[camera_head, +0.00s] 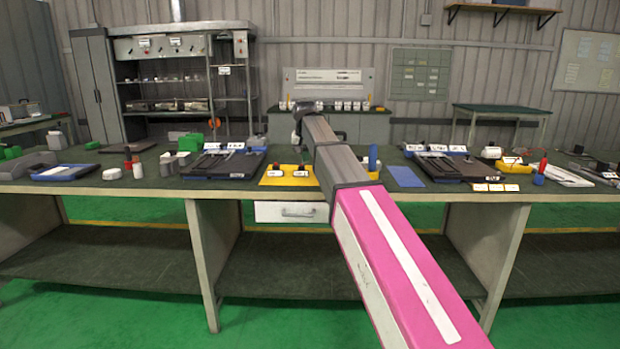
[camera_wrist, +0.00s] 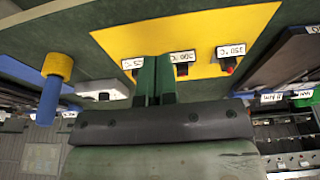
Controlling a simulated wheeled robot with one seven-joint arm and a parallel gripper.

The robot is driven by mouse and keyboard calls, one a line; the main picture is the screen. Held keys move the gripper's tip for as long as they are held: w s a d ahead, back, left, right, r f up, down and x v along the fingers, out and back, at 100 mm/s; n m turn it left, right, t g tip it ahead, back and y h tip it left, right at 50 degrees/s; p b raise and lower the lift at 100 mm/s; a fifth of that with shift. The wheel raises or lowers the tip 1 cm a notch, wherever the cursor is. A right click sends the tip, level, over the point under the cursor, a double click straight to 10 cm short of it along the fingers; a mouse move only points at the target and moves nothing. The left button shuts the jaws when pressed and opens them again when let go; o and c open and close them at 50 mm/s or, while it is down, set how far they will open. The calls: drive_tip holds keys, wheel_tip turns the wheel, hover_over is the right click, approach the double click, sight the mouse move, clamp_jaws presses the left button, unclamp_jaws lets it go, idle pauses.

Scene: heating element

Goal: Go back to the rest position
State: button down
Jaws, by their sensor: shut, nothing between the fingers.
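My arm reaches forward from the lower right to above the workbench (camera_head: 400,225) in the head view. My gripper (camera_wrist: 154,62) shows in the wrist view, with its two dark green fingers together and nothing between them. The fingertips lie over a yellow mat (camera_wrist: 190,38) with small white temperature labels and dark and red pieces along its edge. In the head view the yellow mat (camera_head: 273,180) is partly hidden behind my arm, and the fingertips cannot be seen there.
A blue cylinder (camera_head: 373,157) stands right of my arm near a blue mat (camera_head: 405,176). Black trays (camera_head: 222,166) lie on both sides. A white drawer (camera_head: 290,212) sits below the bench top. The air above the bench looks clear.

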drive_tip(key=s+d+f+g, duration=0.1)
drive_tip(key=s+d+f, duration=0.5)
drive_tip(key=f, duration=0.5)
drive_tip(key=s+d+f+g, duration=0.1)
drive_tip(key=s+d+f, duration=0.5)
drive_tip(key=f, duration=0.6)
drive_tip(key=s+d+f, duration=0.4)
drive_tip(key=s+f, duration=0.4)
drive_tip(key=f, duration=0.3)
drive_tip(key=s+d+f+g, duration=0.1)
drive_tip(key=s+d+f, duration=0.3)
drive_tip(key=s+f, duration=0.4)
drive_tip(key=shift+s+d+f, duration=0.15)
drive_tip(key=shift+s+d, duration=0.15)
drive_tip(key=shift+s, duration=0.95)
